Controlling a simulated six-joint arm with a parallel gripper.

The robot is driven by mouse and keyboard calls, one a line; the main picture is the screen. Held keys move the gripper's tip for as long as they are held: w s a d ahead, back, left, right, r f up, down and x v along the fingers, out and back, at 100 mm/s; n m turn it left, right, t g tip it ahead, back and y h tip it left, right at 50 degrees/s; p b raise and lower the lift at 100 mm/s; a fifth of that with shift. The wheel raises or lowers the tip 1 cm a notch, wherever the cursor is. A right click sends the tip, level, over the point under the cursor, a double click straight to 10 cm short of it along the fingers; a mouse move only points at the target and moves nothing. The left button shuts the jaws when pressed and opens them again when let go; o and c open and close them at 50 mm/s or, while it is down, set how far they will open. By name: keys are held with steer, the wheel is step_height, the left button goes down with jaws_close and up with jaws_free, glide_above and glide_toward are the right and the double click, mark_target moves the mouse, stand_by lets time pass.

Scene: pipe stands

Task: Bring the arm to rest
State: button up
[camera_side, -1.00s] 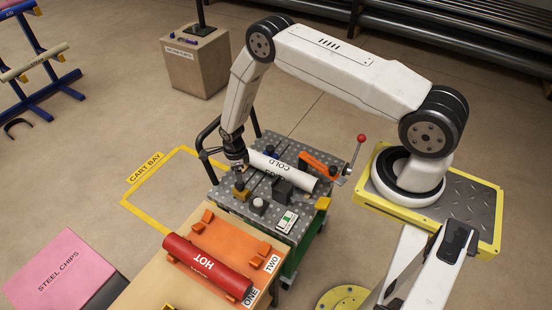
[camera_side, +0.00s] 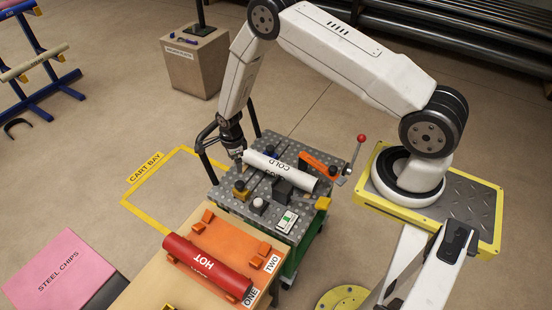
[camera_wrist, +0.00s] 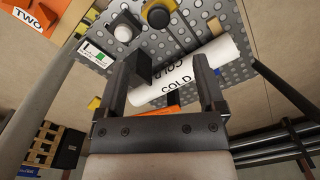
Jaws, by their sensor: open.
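My gripper (camera_side: 238,158) is open and empty at the left end of the white COLD pipe (camera_side: 281,170). In the wrist view my gripper (camera_wrist: 160,85) has its two fingers spread wide, with the COLD pipe (camera_wrist: 186,74) visible beyond them. The pipe lies tilted across the perforated grey cart top (camera_side: 228,200), near an orange clamp (camera_side: 318,164) with a red-knobbed lever. I cannot tell whether a fingertip touches the pipe.
A red HOT pipe (camera_side: 207,265) lies on an orange rack (camera_side: 236,241) on the wooden table in front. A pink STEEL CHIPS box (camera_side: 62,270) stands at lower left. A cardboard-coloured box (camera_side: 190,65) stands behind.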

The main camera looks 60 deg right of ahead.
step_height(320, 180, up, 10)
steer(key=s+a+n, duration=0.1)
steer(key=s+n, duration=0.1)
steer(key=n, duration=0.5)
steer(key=s+a+r+n+t, duration=0.1)
steer(key=s+r+n, duration=0.7)
steer(key=s+a+r+n+t, duration=0.1)
steer(key=s+a+r+n, duration=0.1)
steer(key=s+r+n, duration=0.6)
steer(key=shift+a+r+n, duration=0.3)
steer(key=shift+r+n, duration=0.05)
steer(key=shift+n, duration=0.35)
